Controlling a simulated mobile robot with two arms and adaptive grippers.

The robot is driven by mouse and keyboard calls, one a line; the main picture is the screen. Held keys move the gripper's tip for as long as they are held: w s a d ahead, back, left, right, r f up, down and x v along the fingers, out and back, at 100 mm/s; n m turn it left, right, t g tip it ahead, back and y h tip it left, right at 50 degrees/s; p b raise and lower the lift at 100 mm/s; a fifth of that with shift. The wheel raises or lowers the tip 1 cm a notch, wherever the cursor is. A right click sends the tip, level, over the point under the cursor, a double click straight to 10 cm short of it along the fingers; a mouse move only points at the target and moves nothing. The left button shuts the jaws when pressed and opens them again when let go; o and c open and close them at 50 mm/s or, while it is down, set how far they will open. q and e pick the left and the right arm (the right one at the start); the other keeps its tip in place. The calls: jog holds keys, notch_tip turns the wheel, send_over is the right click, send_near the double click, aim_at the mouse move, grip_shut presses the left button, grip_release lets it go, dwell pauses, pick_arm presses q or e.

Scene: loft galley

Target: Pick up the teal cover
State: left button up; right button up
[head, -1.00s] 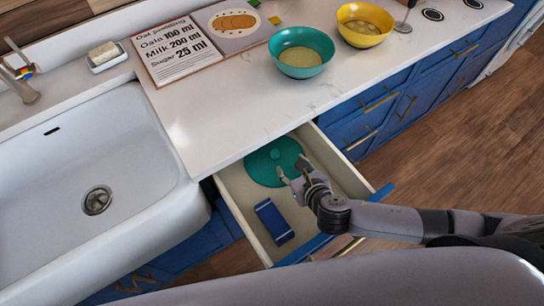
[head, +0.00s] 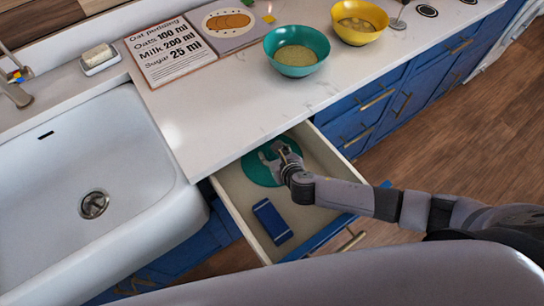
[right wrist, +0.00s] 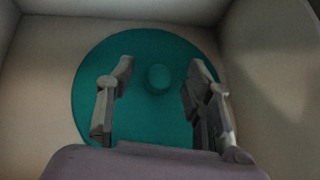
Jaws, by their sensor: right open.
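The teal cover (head: 256,170) is a flat round lid lying in the open drawer (head: 232,205). In the right wrist view the cover (right wrist: 148,48) shows a small round knob (right wrist: 158,77) near its middle. My right gripper (head: 270,155) is over the cover in the drawer. In the right wrist view its two fingers (right wrist: 156,85) are apart, with the knob between them and a little beyond, nothing held. Whether the fingertips touch the cover cannot be told. My left gripper is not in view.
A blue box-like item (head: 272,221) lies in the drawer's front part. On the counter (head: 215,112) stand a teal bowl (head: 296,70) and a yellow bowl (head: 360,36), both with contents. A recipe board (head: 170,50) lies at the back. A white sink (head: 125,150) is at left.

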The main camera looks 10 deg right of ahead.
jog(key=shift+x, duration=0.95)
jog(key=shift+c, duration=0.6)
grip_shut()
